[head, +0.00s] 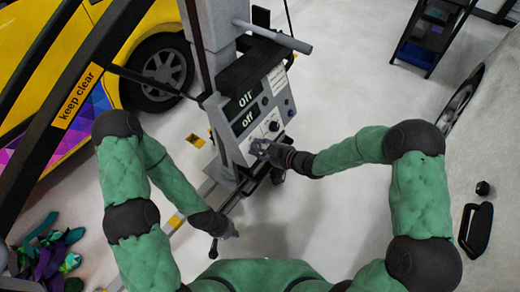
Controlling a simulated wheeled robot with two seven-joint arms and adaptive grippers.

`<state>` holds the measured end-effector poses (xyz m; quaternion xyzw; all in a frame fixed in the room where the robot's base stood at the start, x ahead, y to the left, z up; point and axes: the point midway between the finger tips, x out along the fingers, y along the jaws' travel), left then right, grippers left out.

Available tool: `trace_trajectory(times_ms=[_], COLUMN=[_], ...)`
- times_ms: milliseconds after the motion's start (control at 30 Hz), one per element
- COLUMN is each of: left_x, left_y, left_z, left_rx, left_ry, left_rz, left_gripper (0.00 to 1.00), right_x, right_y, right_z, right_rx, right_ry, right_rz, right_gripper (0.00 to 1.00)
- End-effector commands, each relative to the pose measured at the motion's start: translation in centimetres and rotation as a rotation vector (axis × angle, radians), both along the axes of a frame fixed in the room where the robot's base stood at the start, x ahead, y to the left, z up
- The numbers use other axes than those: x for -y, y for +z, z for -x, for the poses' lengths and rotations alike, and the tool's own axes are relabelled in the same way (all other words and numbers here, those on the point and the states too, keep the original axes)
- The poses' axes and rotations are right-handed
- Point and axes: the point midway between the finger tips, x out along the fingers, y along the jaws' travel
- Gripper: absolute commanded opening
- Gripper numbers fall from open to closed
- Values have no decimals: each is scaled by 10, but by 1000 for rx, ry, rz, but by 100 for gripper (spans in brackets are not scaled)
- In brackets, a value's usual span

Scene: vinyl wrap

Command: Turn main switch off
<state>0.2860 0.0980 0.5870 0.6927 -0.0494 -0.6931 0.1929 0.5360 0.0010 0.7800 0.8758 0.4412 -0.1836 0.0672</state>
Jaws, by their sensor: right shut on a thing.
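A grey machine with a control panel (262,110) stands in the middle of the head view. A round dark knob (274,126) shows on the panel's lower right. My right gripper (260,149) is at the lower part of the panel, shut on a small part there that looks like the main switch; the fingers mostly hide it, so its position cannot be read. My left gripper (228,232) hangs low over the floor, below the machine and apart from the panel; its fingers are too small to read.
A yellow car (60,85) stands at the left, and a pale car (495,140) at the right. A dark post with a "keep clear" label (76,100) crosses the left side. Crumpled wrap scraps (50,255) lie lower left.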

Motion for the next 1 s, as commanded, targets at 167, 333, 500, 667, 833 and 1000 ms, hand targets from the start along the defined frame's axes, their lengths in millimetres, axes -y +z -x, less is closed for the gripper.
trace_trajectory(times_ms=[167, 333, 500, 667, 833, 1000], left_x=[0, 0, 0, 0, 0, 0], left_y=[-2, -3, -3, -3, -3, -3], left_z=[0, 0, 0, 0, 0, 0], left_rx=[0, 0, 0, 0, 0, 0], left_ry=[0, 0, 0, 0, 0, 0], left_rz=[0, 0, 0, 0, 0, 0], left_gripper=[0, 0, 0, 0, 0, 0], right_x=[0, 0, 0, 0, 0, 0], right_y=[-2, -2, -2, -2, -1, -1], right_z=[1, 1, 1, 1, 1, 0], right_rx=[31, 43, 45, 45, 45, 46], right_ry=[17, 23, 25, 24, 24, 24], right_rz=[27, 36, 38, 37, 37, 36], right_gripper=[9, 9, 9, 9, 66, 66])
